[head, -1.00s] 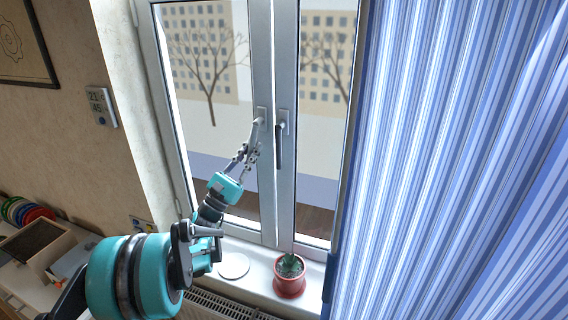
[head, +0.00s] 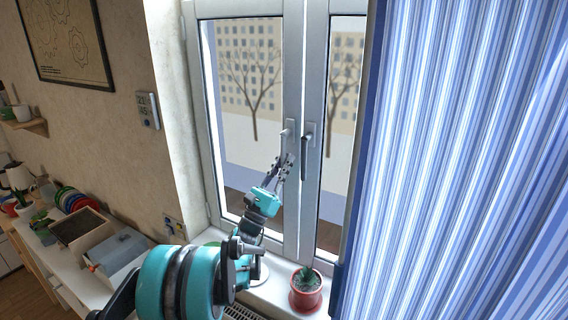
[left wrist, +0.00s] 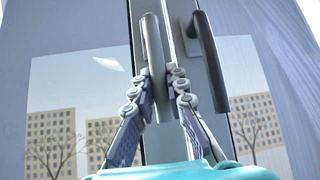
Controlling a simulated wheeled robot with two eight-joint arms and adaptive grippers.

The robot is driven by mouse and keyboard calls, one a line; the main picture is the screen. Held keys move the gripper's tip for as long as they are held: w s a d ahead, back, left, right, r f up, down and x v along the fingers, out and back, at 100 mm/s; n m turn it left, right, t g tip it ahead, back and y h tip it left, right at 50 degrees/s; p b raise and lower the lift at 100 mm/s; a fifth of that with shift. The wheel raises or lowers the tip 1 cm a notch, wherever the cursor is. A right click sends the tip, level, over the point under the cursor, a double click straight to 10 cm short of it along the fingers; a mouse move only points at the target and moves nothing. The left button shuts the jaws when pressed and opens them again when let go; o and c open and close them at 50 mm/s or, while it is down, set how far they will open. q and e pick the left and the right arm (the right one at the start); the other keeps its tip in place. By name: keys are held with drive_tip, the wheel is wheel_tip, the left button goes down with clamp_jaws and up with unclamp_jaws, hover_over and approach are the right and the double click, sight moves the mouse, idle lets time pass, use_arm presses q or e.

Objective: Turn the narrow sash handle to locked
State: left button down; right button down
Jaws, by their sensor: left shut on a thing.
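The window has two sashes side by side. The left sash carries a light grey handle (head: 286,133), whose lower part runs down to my left gripper (head: 284,161). The right sash, which looks the narrower in the head view, carries a dark handle (head: 304,158) that hangs down. In the left wrist view, my left gripper (left wrist: 172,80) is shut on the light handle (left wrist: 153,45), with a finger on either side of its lower part. The dark handle (left wrist: 210,60) is beside it to the right, apart from the fingers. My right gripper is not in view.
A blue striped curtain (head: 465,150) hangs close to the right of the window. A potted cactus (head: 305,290) stands on the sill below the handles. A wall thermostat (head: 148,110) and a side table with boxes (head: 110,252) are at the left.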

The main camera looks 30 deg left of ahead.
use_arm(q)
drive_tip(key=c, duration=1.5)
unclamp_jaws()
drive_tip(key=v, duration=1.2)
drive_tip(key=shift+d, duration=0.1)
